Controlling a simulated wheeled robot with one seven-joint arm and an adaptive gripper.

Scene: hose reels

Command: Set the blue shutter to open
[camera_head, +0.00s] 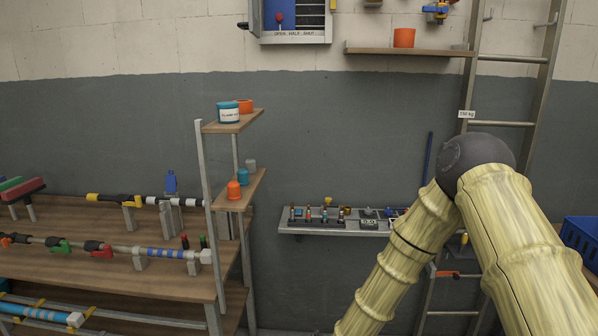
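The blue shutter (271,14) is at the top of the view, in a grey wall-mounted frame (263,38) cut off by the picture's upper edge. My arm is at the lower right, well below and right of the shutter. My gripper is out of view.
A ladder (500,124) leans at the right. A shelf stand (238,127) with cups and a hose bench (150,275) fill the left. A tool ledge (335,226) is below.

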